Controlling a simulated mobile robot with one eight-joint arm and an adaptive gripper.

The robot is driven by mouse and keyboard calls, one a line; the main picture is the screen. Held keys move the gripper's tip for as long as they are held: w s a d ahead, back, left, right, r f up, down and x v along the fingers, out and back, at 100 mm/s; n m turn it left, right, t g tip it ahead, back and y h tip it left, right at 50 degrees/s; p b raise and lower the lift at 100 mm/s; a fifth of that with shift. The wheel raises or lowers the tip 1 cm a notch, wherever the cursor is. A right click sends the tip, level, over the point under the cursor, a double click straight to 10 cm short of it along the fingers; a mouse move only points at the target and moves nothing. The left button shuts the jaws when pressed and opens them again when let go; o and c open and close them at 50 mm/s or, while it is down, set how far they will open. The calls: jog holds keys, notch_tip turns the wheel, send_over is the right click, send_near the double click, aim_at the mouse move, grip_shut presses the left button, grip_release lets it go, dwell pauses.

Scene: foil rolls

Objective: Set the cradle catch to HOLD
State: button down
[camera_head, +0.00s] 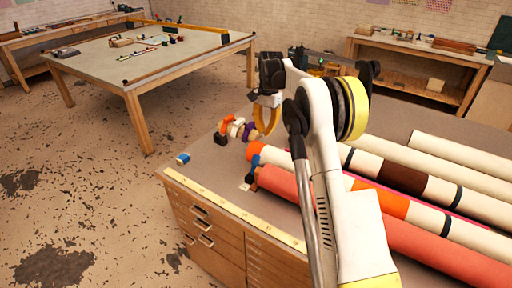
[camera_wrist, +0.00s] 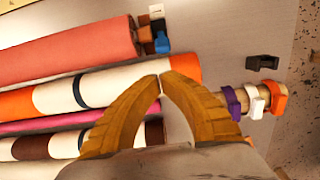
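My gripper (camera_head: 266,130) hangs over the near left part of the worktop, above the rolls' ends. In the wrist view its two orange-brown fingers (camera_wrist: 160,77) arch together, tips meeting, with nothing seen between them. Below them lies an orange-ended white roll (camera_wrist: 110,82) with dark bands. I cannot tell for certain which part is the cradle catch, and no HOLD mark is readable. A small black bracket-like piece (camera_wrist: 263,62) lies right of the fingers, apart from them; it also shows in the head view (camera_head: 221,139).
Purple, white and orange bands (camera_wrist: 256,99) sit around a short wooden roll. Small blue, brown and white blocks (camera_wrist: 155,35) lie by the red roll (camera_wrist: 60,48). A blue block (camera_head: 183,158) lies near the worktop's left corner. Long rolls fill the right side.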

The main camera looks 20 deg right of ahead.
aim_at(255, 165)
jog(key=shift+w+d+f, duration=0.1)
jog(key=shift+w+f, duration=0.05)
jog(key=shift+f, duration=0.1)
jog(key=f, duration=0.3)
jog(key=f+b, duration=0.1)
jog(key=f, duration=0.2)
jog(key=a+f, duration=0.1)
jog(key=f, duration=0.3)
jog(key=shift+s+b, duration=0.25)
jog(key=shift+b, duration=0.1)
